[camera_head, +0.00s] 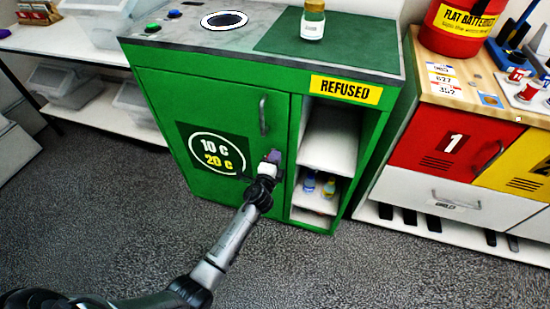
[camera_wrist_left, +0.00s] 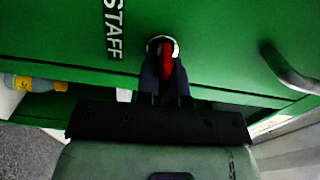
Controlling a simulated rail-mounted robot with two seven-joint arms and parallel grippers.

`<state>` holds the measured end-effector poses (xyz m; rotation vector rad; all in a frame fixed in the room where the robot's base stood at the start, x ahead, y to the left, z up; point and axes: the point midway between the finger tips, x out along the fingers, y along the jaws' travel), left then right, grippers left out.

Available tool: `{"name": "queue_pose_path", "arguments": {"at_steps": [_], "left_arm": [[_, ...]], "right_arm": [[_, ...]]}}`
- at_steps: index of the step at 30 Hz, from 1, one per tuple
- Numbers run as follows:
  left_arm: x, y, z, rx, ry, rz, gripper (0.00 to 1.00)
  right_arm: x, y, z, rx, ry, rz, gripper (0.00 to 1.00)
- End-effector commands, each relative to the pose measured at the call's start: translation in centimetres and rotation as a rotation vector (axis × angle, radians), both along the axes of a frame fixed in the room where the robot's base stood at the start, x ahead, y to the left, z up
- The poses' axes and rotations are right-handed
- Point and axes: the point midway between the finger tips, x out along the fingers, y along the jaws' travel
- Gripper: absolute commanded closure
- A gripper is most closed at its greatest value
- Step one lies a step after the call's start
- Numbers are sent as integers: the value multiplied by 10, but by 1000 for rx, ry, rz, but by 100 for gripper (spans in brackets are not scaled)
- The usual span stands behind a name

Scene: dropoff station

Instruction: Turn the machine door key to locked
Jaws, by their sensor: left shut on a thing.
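The green machine door (camera_head: 180,110) is closed and carries a "10 C 20 C" label and a metal handle (camera_head: 263,115). My left gripper (camera_head: 272,160) reaches the door's right edge, below the handle. In the left wrist view its fingers (camera_wrist_left: 166,82) are shut on the red key (camera_wrist_left: 167,60), which sits in a round silver lock ring (camera_wrist_left: 152,44). The fingers hide part of the key, and I cannot tell which position it marks. The handle also shows in the wrist view (camera_wrist_left: 288,72). My right gripper is in neither view.
Right of the door is an open "REFUSED" compartment (camera_head: 330,140) with small bottles (camera_head: 309,181) on a shelf. A bottle (camera_head: 313,22) stands on the machine top. A red cabinet door (camera_head: 430,150) lies further right. The grey floor (camera_head: 330,270) in front is clear.

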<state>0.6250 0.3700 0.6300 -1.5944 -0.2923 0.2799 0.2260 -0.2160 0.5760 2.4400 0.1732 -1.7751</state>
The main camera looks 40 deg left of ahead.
Motion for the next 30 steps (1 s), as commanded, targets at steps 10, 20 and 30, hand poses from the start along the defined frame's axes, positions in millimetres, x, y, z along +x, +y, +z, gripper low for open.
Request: {"name": "queue_pose_path", "arguments": {"at_steps": [10, 20, 30], "left_arm": [[0, 0, -1, 55, 21, 0, 100], [0, 0, -1, 58, 22, 0, 100], [0, 0, -1, 55, 21, 0, 66]], "right_arm": [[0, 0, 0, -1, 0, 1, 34], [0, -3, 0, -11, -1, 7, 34], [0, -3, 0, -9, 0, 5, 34]]}}
